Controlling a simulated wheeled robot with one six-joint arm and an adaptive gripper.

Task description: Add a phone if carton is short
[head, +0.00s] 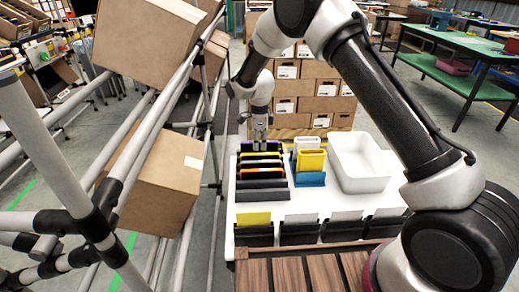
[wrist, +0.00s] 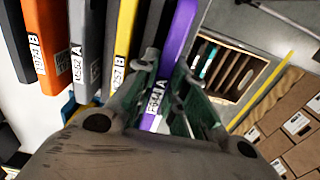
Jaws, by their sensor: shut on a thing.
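My gripper (head: 260,132) reaches down over the far end of the dark slotted rack (head: 263,184) on the white table. In the wrist view my gripper (wrist: 167,82) is shut on a slim purple phone (wrist: 181,35) with a white label ending in A. Beside it stand a black one, a yellow phone (wrist: 122,45), a grey phone (wrist: 88,40) and an orange phone (wrist: 42,40), all with labels. An open carton (wrist: 257,63) with dividers shows right of the gripper; a few thin items stand in its left slots. How far the purple phone sits in the rack is hidden.
Closed-looking brown cartons (head: 152,40) and (head: 160,187) lie tilted on a pipe rack at left. A white bin (head: 361,165), a blue holder (head: 309,179) with yellow and white items, and several dark card holders (head: 299,233) share the table. Stacked boxes (head: 326,88) stand behind.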

